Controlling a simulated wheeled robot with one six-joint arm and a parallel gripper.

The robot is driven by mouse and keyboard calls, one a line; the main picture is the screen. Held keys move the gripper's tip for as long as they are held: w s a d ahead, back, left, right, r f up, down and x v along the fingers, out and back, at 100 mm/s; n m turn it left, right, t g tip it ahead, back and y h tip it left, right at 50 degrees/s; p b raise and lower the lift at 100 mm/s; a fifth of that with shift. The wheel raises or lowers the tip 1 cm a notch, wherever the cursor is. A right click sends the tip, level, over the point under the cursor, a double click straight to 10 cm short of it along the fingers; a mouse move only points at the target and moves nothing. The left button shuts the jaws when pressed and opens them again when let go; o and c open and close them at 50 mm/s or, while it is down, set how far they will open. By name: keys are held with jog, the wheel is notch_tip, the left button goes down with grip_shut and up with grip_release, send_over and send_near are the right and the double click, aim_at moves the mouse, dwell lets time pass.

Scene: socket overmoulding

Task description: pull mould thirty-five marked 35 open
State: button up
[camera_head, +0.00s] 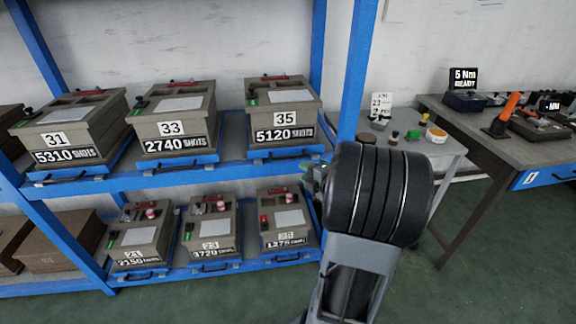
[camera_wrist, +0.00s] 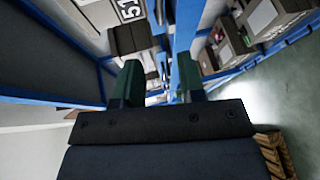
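Mould 35 (camera_head: 268,106) is a brown box at the right end of the upper shelf. Its front carries a white plate marked 35 (camera_head: 292,119) and a counter reading 5120 SHOTS. A blue tray with a dark front handle (camera_head: 290,154) is under it. In the wrist view a box face (camera_wrist: 127,38) with a plate starting 51 shows at the top. My gripper (camera_wrist: 160,78) has its two green fingers apart, with nothing seen between them. In the head view my gripper (camera_head: 313,172) is small, partly hidden by my black wrist, just below and right of the mould's tray.
Moulds 31 (camera_head: 75,119) and 33 (camera_head: 172,116) stand left on the same shelf; smaller moulds fill the lower shelf. A blue upright (camera_head: 354,70) stands just right of mould 35. A grey table (camera_head: 440,150) with small parts is further right. Green floor is free in front.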

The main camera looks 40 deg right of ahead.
aim_at(288, 157)
jog(key=shift+m+h, duration=0.5)
jog(key=shift+m, duration=0.4)
jog(key=x, duration=0.4)
jog(key=d+b+x, duration=0.1)
jog(key=x, duration=0.4)
jog(key=b+x, duration=0.1)
jog(key=x, duration=0.3)
jog(key=shift+w+d+f, duration=0.2)
jog(key=shift+d, duration=0.1)
jog(key=shift+c, duration=0.2)
grip_shut()
